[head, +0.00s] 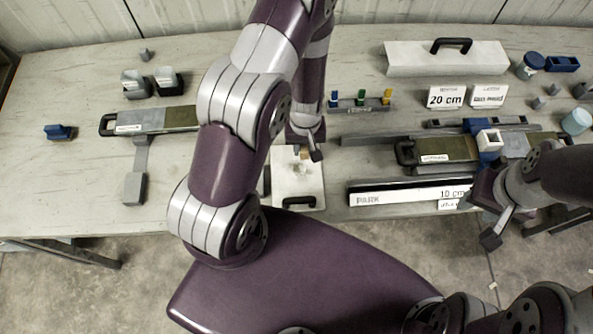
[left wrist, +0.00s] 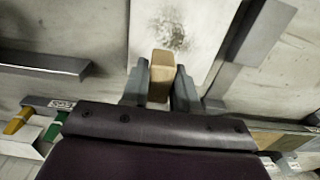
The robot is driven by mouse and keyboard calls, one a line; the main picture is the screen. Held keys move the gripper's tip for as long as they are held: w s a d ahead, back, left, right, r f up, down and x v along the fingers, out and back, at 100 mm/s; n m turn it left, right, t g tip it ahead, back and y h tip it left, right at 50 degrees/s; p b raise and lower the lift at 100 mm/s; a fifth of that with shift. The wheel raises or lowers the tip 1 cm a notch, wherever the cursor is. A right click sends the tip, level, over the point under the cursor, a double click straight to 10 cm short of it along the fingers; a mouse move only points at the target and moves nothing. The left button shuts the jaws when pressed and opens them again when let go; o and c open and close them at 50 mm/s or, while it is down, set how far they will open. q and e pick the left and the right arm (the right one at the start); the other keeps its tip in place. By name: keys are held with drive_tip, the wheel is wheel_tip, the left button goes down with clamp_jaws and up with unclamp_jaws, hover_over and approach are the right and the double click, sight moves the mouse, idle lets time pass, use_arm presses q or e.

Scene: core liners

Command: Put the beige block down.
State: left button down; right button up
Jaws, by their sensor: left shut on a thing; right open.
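My left gripper (head: 308,150) is shut on the beige block (head: 304,154), above the far part of a white board with a black handle (head: 284,190). In the left wrist view the beige block (left wrist: 161,76) stands out between the two grey fingers of my left gripper (left wrist: 161,88). Behind it is the pale board (left wrist: 145,25) with a dark speckled smudge. I cannot tell whether the block touches the board. My right gripper (head: 487,212) is open and empty at the table's front right, near the white 10 cm label strip (head: 420,196).
A grey and olive case (head: 160,120) lies left of my left arm. A small rack with coloured pegs (head: 360,102) stands behind right. A similar case (head: 440,150) with a blue slider and white block (head: 490,138) lies right. The table's far left is mostly clear.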

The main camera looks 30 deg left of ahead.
sight(296, 167)
use_arm(q)
drive_tip(key=shift+s+a+f+b, duration=0.3)
drive_tip(key=shift+s+f+b, duration=0.1)
drive_tip(key=shift+s+f, duration=0.1)
drive_tip(key=shift+s+a+f+b, duration=0.25)
drive_tip(key=shift+s+f+b, duration=0.1)
drive_tip(key=shift+s, duration=0.15)
drive_tip(key=f+b, duration=0.1)
drive_tip(key=s+f+b, duration=0.1)
drive_tip(key=f, duration=0.1)
drive_tip(key=shift+f+b, duration=0.15)
drive_tip(key=shift+b, duration=0.2)
drive_tip(key=shift+w+f, duration=0.1)
drive_tip(key=shift+w, duration=0.25)
drive_tip(key=shift+s+f, duration=0.15)
drive_tip(key=shift+s, duration=0.05)
drive_tip(key=c, duration=0.9)
unclamp_jaws()
drive_tip(key=shift+o, duration=0.3)
drive_tip(key=shift+w, duration=0.1)
use_arm(e)
wheel_tip(296, 167, down, 6)
drive_tip(key=shift+s+f, duration=0.15)
drive_tip(key=shift+s, duration=0.05)
drive_tip(key=shift+d, duration=0.1)
